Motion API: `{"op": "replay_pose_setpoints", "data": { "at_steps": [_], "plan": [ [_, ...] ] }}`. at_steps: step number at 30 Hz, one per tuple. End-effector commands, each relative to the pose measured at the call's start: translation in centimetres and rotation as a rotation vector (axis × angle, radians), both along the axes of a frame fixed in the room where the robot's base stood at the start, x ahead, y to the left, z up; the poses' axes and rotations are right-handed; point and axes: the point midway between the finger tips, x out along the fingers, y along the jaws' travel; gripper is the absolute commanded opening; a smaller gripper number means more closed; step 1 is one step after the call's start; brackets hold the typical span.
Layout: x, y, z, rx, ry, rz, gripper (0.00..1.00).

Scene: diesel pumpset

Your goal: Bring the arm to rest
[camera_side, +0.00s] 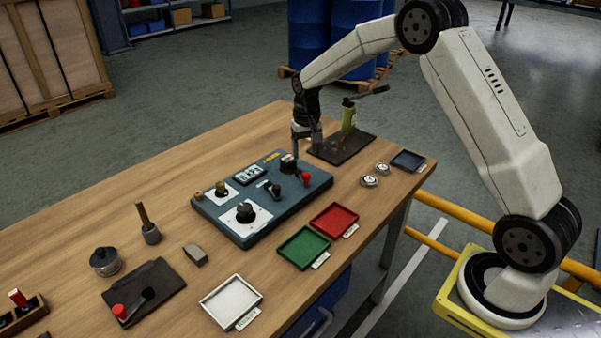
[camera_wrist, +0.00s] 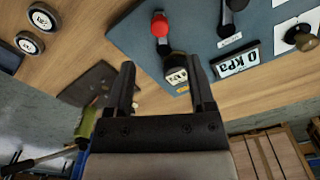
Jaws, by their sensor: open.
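My gripper (camera_side: 306,137) hangs at the far edge of the blue-grey control panel (camera_side: 210,207), fingers pointing down. In the wrist view my gripper (camera_wrist: 160,65) has its two fingers spread, with nothing held between them. A small black part with a pale lettered face (camera_wrist: 176,77) shows between and beyond the fingers, on the panel. In the side view this black part (camera_side: 288,162) sits just below and left of my gripper. I cannot tell how wide the gap to it is. A red knob (camera_side: 305,178) stands close by on the panel.
Red (camera_side: 334,219), green (camera_side: 303,247) and white (camera_side: 231,300) trays line the front. Two round gauges (camera_side: 370,181) lie right. Blue drums (camera_side: 308,40) stand behind the table.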

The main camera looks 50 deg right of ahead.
Motion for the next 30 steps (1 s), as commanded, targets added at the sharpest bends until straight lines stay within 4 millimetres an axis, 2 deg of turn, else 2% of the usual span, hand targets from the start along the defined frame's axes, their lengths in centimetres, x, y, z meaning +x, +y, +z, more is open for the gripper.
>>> {"op": "replay_pose_setpoints", "data": {
  "at_steps": [14,20,26,30],
  "plan": [
    [-0.1,0.1,0.5,0.000,0.000,0.001,0.70],
    [-0.8,0.8,0.9,-0.003,-0.011,0.025,0.70],
    [-3.0,2.8,1.6,-0.010,-0.039,0.086,0.70],
    [-5.4,4.6,2.1,-0.016,-0.066,0.146,0.70]
  ]
}}
